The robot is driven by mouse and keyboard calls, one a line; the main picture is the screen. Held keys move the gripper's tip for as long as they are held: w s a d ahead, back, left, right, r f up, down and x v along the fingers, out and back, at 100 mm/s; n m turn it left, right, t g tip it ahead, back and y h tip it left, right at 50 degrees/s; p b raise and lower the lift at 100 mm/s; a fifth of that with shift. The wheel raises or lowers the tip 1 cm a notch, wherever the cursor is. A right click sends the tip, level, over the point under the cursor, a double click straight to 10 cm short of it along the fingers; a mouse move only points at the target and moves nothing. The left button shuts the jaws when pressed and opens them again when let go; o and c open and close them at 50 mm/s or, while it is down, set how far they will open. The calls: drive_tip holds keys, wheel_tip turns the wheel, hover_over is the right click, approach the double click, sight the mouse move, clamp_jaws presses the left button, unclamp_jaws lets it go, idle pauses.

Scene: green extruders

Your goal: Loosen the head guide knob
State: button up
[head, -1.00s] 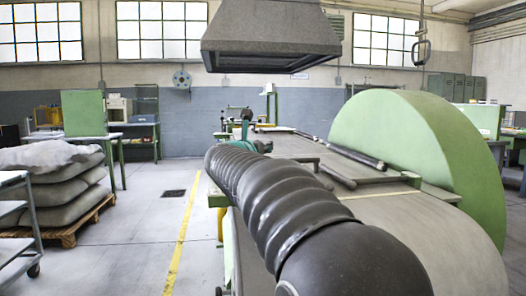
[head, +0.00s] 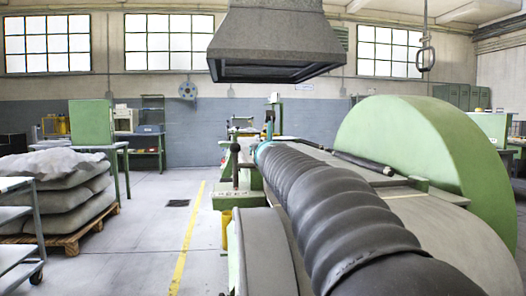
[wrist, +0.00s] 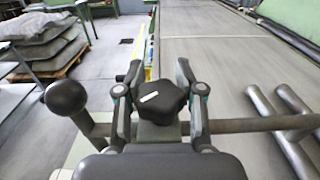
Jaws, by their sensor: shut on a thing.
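The head guide knob (wrist: 162,103) is a dark lobed knob with a short white mark on top, in the middle of the wrist view. My gripper (wrist: 159,78) has one finger on each side of the knob and is shut on it. The knob stands on a light mount above a grey bar. In the head view my dark ribbed arm reaches away over the machine and hides the knob and most of my gripper.
A ball-ended lever (wrist: 68,98) stands left of my gripper. Two grey rollers (wrist: 284,120) lie at the right. The green wheel guard (head: 425,150) rises right of my arm. A hood (head: 277,45) hangs above. Floor left of the machine is clear up to stacked sacks (head: 65,190).

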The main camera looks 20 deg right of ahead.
drive_tip(key=shift+f+n+y, duration=0.15)
drive_tip(key=shift+n+y, duration=0.45)
drive_tip(key=shift+y, duration=0.3)
drive_tip(key=n+y, duration=0.1)
drive_tip(key=y, duration=0.1)
drive_tip(key=shift+a+n+t+y, duration=0.15)
drive_tip(key=shift+n+t+y, duration=0.15)
drive_tip(key=n+y, duration=0.1)
drive_tip(key=y, duration=0.1)
drive_tip(key=n+y+p, duration=0.1)
drive_tip(key=y, duration=0.1)
drive_tip(key=shift+a+n, duration=0.25)
drive_tip(key=shift+n, duration=0.05)
drive_tip(key=n+y+p, duration=0.1)
drive_tip(key=n+g+y, duration=0.1)
drive_tip(key=y, duration=0.1)
drive_tip(key=n+g+y+p, duration=0.1)
drive_tip(key=shift+a+r+y+p, duration=0.2)
drive_tip(key=shift+a+y+p, duration=0.1)
drive_tip(key=shift+a+y, duration=0.1)
drive_tip(key=shift+s+a+f+n+g+y, duration=0.1)
drive_tip(key=shift+n+g+y, duration=0.25)
drive_tip(key=shift+n+y, duration=0.2)
drive_tip(key=shift+s+a+f+n+g+y, duration=0.1)
drive_tip(key=shift+n+g+y, duration=0.3)
drive_tip(key=shift+y, duration=0.25)
clamp_jaws()
